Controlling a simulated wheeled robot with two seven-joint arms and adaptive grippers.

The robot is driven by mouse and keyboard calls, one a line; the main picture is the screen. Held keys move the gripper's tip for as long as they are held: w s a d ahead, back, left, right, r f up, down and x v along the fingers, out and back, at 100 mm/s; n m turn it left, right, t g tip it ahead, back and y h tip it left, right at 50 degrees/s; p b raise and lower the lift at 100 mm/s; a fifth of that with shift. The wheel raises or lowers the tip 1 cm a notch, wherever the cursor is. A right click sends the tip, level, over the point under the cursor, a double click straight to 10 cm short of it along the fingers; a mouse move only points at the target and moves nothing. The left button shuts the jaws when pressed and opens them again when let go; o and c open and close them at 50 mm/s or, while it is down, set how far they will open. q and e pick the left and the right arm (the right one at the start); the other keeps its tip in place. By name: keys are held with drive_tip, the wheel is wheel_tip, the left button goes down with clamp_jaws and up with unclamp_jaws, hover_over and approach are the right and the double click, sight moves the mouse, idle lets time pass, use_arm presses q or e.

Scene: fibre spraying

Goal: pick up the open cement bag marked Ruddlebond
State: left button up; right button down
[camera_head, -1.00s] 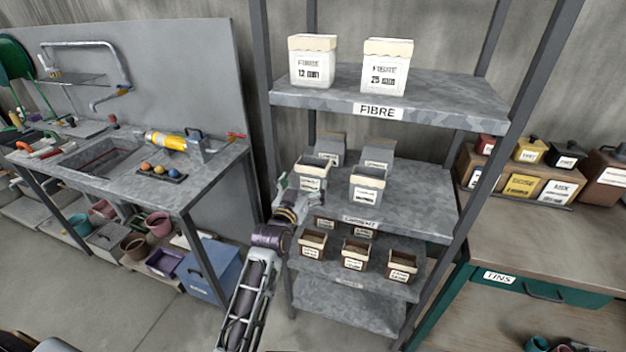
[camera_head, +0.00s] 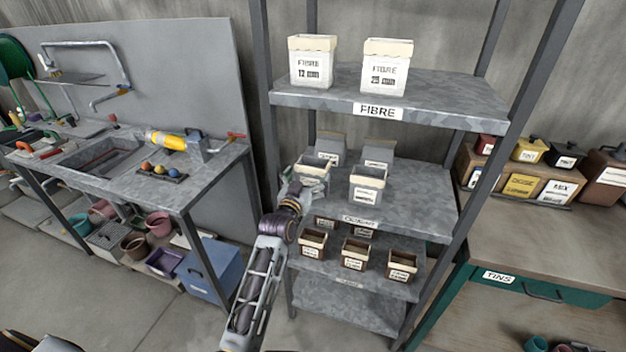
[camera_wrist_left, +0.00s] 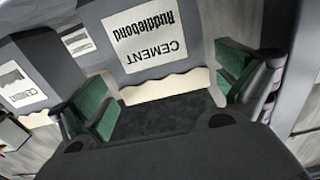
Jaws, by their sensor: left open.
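The open cement bag marked Ruddlebond (camera_wrist_left: 190,50) shows in the left wrist view with its label upside down, a cream rolled rim and a dark opening. In the head view it appears to be the left front bag (camera_head: 314,170) on the middle shelf, its print too small to read and its left side partly covered. My left gripper (camera_head: 294,188) is at that bag. In the left wrist view its open green-padded fingers (camera_wrist_left: 166,92) stand on either side of the rim; I cannot tell whether they touch it. My right gripper is not in view.
Another open cement bag (camera_head: 367,187) stands close to the right on the same shelf (camera_head: 420,205). Two closed grey bags stand behind. Fibre bags (camera_head: 385,70) are above, small brown bags (camera_head: 354,255) below. A rack post (camera_head: 266,110) rises at the left.

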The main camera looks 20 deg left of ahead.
use_arm(q)
drive_tip(key=shift+w, duration=0.55)
drive_tip(key=shift+w+d, duration=0.1)
drive_tip(key=shift+w, duration=1.75)
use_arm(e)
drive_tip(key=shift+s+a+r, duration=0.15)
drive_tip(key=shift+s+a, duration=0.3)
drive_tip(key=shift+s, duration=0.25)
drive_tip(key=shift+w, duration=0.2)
